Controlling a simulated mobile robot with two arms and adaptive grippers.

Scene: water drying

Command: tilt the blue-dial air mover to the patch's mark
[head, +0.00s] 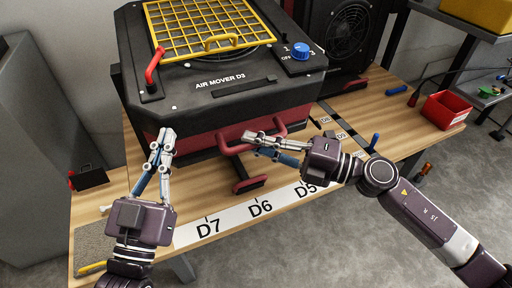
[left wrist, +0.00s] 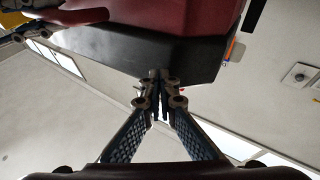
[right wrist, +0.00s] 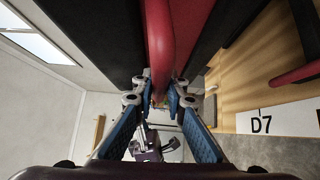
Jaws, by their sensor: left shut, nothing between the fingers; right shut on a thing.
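The air mover (head: 221,92) is a black and dark-red box with a yellow grille on top and a blue dial (head: 300,50) at its right corner. It stands on the wooden bench. A red bar handle (head: 228,150) runs along its front. My right gripper (head: 250,137) is shut on this handle; the red bar passes between its fingers in the right wrist view (right wrist: 160,45). My left gripper (head: 168,135) is shut and empty at the front left of the mover. In the left wrist view its fingertips (left wrist: 160,80) are close to the black body; contact is unclear.
A white strip (head: 233,219) marked D7, D6 and D5 lies along the bench front. A second black fan unit (head: 345,38) stands behind right. A red bin (head: 445,108) and a blue-handled tool (head: 374,141) are at right. A grey pad (head: 92,250) lies at front left.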

